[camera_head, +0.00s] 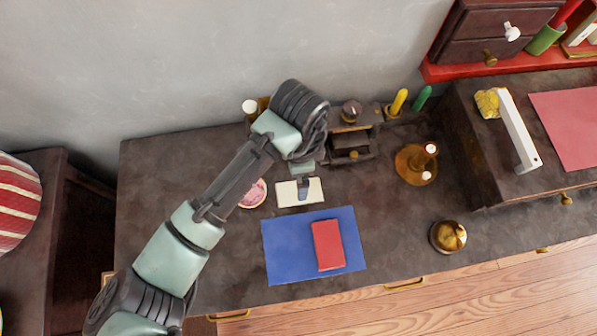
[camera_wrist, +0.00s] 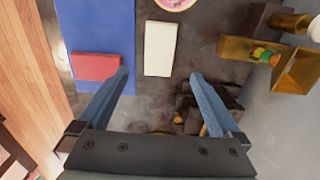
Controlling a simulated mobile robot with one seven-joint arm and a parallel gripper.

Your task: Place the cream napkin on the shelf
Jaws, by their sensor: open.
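The cream napkin (camera_head: 287,195) lies flat on the dark desk, between the pink dish and the blue mat. It also shows in the wrist view (camera_wrist: 160,48), just beyond the fingertips. My gripper (camera_head: 304,184) is above the napkin, pointing down. In the wrist view my gripper (camera_wrist: 158,77) is open, with nothing between its fingers. A small dark wooden shelf unit (camera_head: 357,152) with an open compartment stands at the back of the desk. A red wall shelf (camera_head: 470,68) carrying a drawer box is at the upper right. I cannot tell which shelf is meant.
A blue mat (camera_head: 283,263) bears a red book (camera_head: 327,245). A pink dish (camera_head: 253,193) is left of the napkin. A brass candle holder (camera_head: 411,166) and brass bell (camera_head: 448,237) stand to the right. The desk's front left is largely clear.

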